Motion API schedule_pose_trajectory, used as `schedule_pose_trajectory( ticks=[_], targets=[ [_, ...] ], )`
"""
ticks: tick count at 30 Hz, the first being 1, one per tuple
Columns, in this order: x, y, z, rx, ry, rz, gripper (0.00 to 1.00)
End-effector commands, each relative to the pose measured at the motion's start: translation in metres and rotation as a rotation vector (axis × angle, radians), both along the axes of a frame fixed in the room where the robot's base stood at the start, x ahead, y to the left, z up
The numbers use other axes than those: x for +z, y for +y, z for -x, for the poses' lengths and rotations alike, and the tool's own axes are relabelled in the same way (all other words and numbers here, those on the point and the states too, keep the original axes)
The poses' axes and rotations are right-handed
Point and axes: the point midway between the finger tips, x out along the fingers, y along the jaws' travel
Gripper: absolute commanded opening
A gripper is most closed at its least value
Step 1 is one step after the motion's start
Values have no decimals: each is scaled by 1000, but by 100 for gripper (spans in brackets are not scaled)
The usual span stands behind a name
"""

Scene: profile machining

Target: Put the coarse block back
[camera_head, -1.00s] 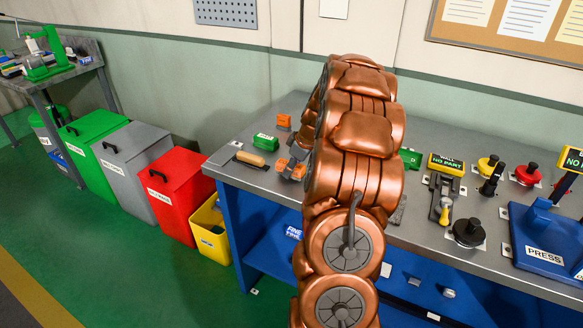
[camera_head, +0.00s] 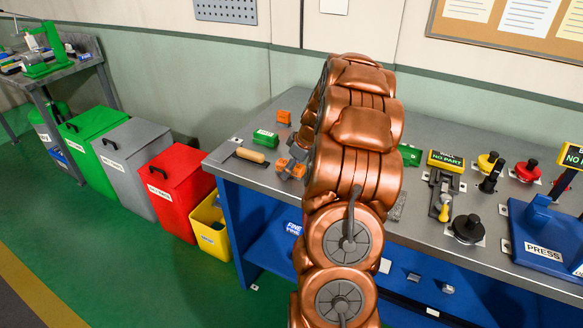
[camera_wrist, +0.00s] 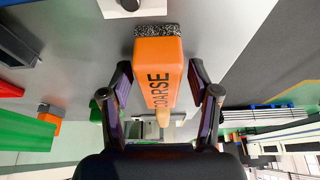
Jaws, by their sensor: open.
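The orange coarse block (camera_wrist: 157,68), lettered COARSE with a dark rough end, is between the two fingers of my gripper (camera_wrist: 158,75) in the wrist view. The fingers are open, one on each side, with gaps visible beside the block. In the head view, orange parts of the block (camera_head: 286,172) show on the bench at my gripper (camera_head: 293,163), which my arm partly hides.
Clamps and a blue press (camera_head: 540,240) stand right of my arm. Bins, including a red one (camera_head: 175,183), stand left.

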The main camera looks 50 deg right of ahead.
Motion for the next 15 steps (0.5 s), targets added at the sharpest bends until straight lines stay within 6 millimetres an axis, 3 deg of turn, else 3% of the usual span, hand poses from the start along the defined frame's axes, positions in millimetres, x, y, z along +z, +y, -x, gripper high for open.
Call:
schedule_pose_trajectory(
  ticks=[8,15],
  targets=[
    [7,-1,1,-1,-2,1,61],
    [44,-6,17,-2,-7,5,61]
  ],
)
